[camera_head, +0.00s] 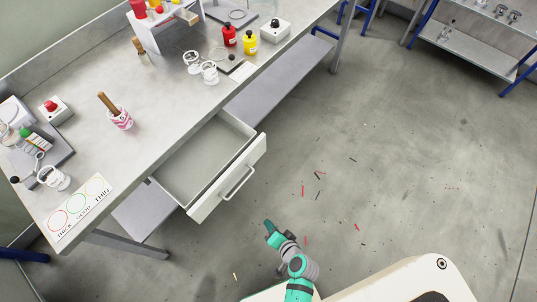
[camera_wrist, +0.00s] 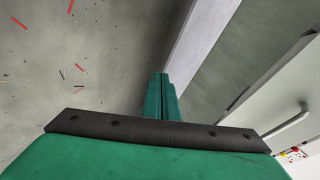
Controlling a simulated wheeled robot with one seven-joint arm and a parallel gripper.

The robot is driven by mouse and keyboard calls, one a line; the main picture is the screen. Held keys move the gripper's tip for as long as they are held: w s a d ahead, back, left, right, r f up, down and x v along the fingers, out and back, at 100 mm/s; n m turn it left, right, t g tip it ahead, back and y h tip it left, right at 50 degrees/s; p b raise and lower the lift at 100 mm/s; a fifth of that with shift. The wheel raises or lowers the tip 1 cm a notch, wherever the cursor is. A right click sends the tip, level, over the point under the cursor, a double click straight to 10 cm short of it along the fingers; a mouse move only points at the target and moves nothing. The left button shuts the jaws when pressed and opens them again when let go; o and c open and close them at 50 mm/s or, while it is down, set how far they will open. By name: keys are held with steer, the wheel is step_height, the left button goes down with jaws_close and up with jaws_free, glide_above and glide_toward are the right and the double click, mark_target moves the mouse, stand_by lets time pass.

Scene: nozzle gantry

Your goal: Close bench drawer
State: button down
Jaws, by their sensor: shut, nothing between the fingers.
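The bench drawer (camera_head: 203,160) is pulled out from under the grey bench top and looks empty. Its white front (camera_head: 228,178) carries a bar handle (camera_head: 239,183) on the outside. My gripper (camera_head: 268,226) is below and to the right of the drawer front in the head view, apart from the handle. In the wrist view my gripper (camera_wrist: 162,78) has its green fingers together with nothing between them. The drawer front with its handle (camera_wrist: 288,128) shows at the right of the wrist view.
The bench top (camera_head: 165,107) holds a pink-striped cup (camera_head: 119,117), a red bottle (camera_head: 229,36), a yellow bottle (camera_head: 250,42) and a sign (camera_head: 79,212). A lower shelf (camera_head: 277,80) runs under the bench. The floor (camera_head: 400,170) to the right is open, with small red and dark scraps.

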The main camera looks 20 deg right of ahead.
steer(key=w+d+r+m+t+y, duration=0.1)
steer(key=w+d+y, duration=0.15)
steer(key=w, duration=0.25)
steer(key=t+y, duration=0.5)
glide_toward(261, 149)
steer(key=x, duration=0.6)
steer(key=shift+w+a+f, duration=0.15)
steer(key=shift+f, duration=0.1)
steer(key=shift+w, duration=0.1)
